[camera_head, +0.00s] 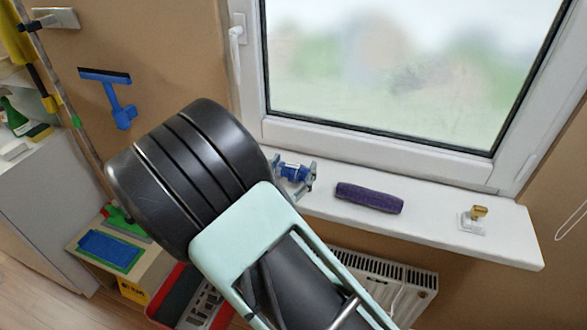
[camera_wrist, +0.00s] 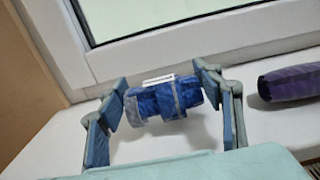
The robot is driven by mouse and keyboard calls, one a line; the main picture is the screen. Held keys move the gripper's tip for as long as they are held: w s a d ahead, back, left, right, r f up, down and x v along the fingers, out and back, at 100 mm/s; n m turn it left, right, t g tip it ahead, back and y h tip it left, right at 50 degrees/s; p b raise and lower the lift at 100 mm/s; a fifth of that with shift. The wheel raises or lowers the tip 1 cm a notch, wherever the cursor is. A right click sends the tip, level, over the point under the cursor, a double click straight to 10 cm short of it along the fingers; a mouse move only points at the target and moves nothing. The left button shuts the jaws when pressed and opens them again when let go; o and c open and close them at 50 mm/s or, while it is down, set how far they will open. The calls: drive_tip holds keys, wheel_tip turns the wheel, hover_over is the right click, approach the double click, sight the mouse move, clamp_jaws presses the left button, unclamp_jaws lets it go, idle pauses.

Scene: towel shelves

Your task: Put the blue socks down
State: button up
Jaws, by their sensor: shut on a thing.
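The blue socks (camera_wrist: 163,101) are a rolled dark-blue bundle with a paler grey-blue band and a white strip on top. They also show in the head view (camera_head: 291,172), just past the dark end of my arm. My gripper (camera_wrist: 168,98) is shut on them, one finger at each end of the bundle; in the head view its fingers (camera_head: 296,174) show small. The bundle is over the left part of the white window sill (camera_head: 450,222). I cannot tell whether it touches the sill.
A purple roll (camera_head: 369,197) lies on the sill to the right of the socks. A small brass-and-white object (camera_head: 474,218) stands farther right. The window frame (camera_head: 380,155) rises behind the sill. A radiator (camera_head: 385,275) is below. The sill between the purple roll and the brass object is bare.

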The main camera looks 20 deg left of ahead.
drive_tip(key=shift+f, duration=0.6)
drive_tip(key=shift+f, duration=0.15)
drive_tip(key=o, duration=1.1)
drive_tip(key=shift+o, duration=0.2)
drive_tip(key=shift+r, duration=0.2)
drive_tip(key=s+b, duration=0.1)
drive_tip(key=s, duration=1.1)
drive_tip(key=shift+a, duration=0.45)
